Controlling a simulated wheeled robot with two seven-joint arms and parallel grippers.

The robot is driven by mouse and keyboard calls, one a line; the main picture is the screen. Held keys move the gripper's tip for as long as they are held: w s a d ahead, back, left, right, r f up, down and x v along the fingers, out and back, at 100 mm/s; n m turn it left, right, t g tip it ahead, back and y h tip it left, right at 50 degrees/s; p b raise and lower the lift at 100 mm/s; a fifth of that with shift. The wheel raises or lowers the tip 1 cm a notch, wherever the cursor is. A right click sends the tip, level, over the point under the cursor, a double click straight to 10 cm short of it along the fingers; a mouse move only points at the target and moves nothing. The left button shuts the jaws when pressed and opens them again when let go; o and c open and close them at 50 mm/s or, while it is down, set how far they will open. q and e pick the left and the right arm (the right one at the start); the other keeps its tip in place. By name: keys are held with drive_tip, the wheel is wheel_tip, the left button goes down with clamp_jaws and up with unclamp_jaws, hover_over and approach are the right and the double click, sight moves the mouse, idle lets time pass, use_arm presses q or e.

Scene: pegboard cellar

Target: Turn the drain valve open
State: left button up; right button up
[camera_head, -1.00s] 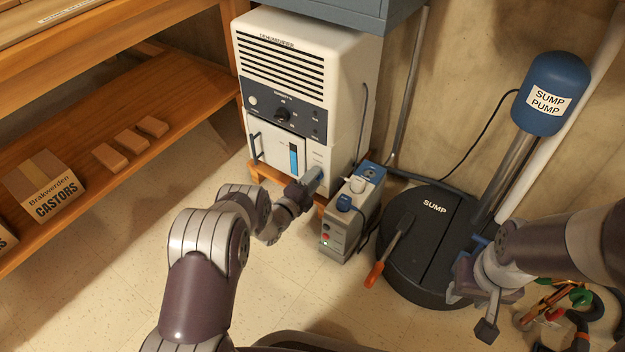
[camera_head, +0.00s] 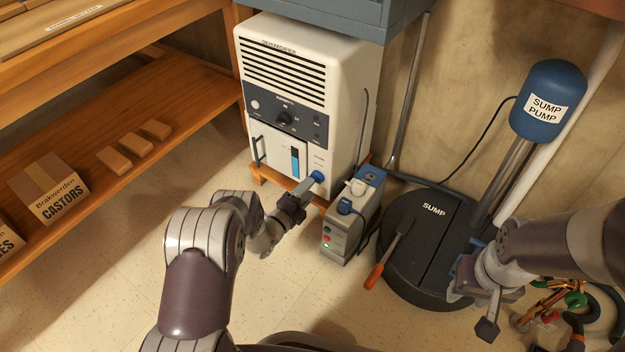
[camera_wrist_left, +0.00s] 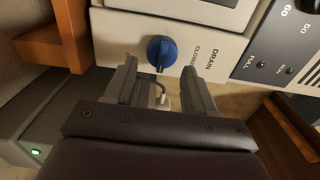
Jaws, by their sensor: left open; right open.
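The drain valve is a blue knob (camera_head: 317,176) low on the right of the white dehumidifier's front (camera_head: 290,105). In the left wrist view the knob (camera_wrist_left: 162,52) sits beside the printed words DRAIN and CLOSED, just beyond and between the fingertips. My left gripper (camera_head: 306,187) is open and points at the knob, with its fingers (camera_wrist_left: 160,72) either side of the line to it. Whether the fingers touch the knob cannot be told. My right gripper (camera_head: 478,310) is open and empty by the sump lid.
A small grey pump unit (camera_head: 352,215) with a green light stands right beside my left gripper. The black sump lid (camera_head: 425,270) has an orange-handled tool (camera_head: 386,258) on it. A wooden shelf (camera_head: 110,130) holds boxes at left. The floor between is clear.

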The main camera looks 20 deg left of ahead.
use_arm(q)
drive_tip(key=p+v, duration=0.3)
drive_tip(key=v, duration=0.6)
use_arm(e)
wheel_tip(320, 180, up, 5)
drive_tip(key=shift+f, duration=0.1)
use_arm(q)
drive_tip(key=shift+r, duration=0.1)
